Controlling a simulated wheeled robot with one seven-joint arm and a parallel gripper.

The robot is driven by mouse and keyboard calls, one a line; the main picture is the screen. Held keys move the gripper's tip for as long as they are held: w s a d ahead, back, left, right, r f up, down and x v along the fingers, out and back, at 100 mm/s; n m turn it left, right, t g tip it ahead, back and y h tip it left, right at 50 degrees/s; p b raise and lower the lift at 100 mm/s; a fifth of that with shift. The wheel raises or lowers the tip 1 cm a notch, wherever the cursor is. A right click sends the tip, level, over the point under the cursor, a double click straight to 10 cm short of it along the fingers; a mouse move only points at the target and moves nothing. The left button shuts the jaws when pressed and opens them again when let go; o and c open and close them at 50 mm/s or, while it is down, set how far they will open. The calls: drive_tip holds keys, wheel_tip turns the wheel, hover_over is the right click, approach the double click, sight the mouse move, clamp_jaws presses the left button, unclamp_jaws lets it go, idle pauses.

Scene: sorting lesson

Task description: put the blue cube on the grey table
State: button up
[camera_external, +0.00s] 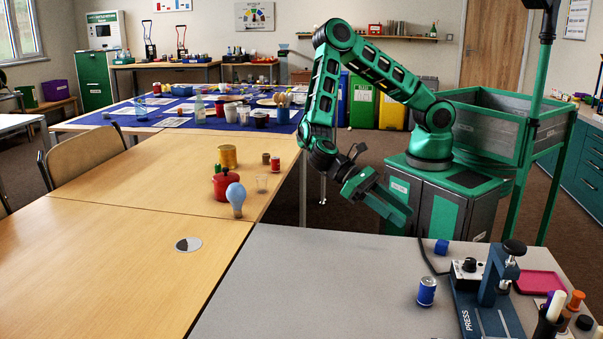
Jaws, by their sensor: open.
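The small blue cube (441,247) rests on the grey table (320,285), near its back edge and left of the press. My gripper (403,218) is open, at the end of my bent arm, above and to the left of the cube. It is apart from the cube and holds nothing that I can see. Its fingers are small in the picture and their detail is hard to make out.
A blue can (427,291) stands in front of the cube. The blue press (490,292), a pink tray (540,283) and a pen holder (548,325) crowd the right side. The table's left part is bare. A wooden table (120,255) adjoins it, bearing a light bulb (236,198) and red pot (222,184).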

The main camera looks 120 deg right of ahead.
drive_tip(key=shift+s+d, duration=0.1)
drive_tip(key=shift+d, duration=0.2)
drive_tip(key=s+d+r+n+t+h, duration=0.2)
drive_tip(key=s+d+r+h, duration=0.15)
drive_tip(key=d, duration=0.75)
drive_tip(key=s+d+r+n+t+h, duration=0.1)
drive_tip(key=s+d+r+n+h, duration=0.3)
drive_tip(key=d, duration=0.7)
drive_tip(key=s+d+r+h, duration=0.1)
drive_tip(key=s+d+r, duration=0.2)
drive_tip(key=s, duration=0.3)
drive_tip(key=s+d+r+t+h, duration=0.1)
drive_tip(key=s+d+r, duration=0.2)
drive_tip(key=s+d, duration=0.2)
drive_tip(key=s+d+r+n+t+h, duration=0.1)
drive_tip(key=s+d+r+h, duration=0.1)
drive_tip(key=s, duration=0.6)
drive_tip(key=shift+s+d+r, duration=0.25)
drive_tip(key=shift+d+r, duration=0.2)
drive_tip(key=shift+d, duration=0.8)
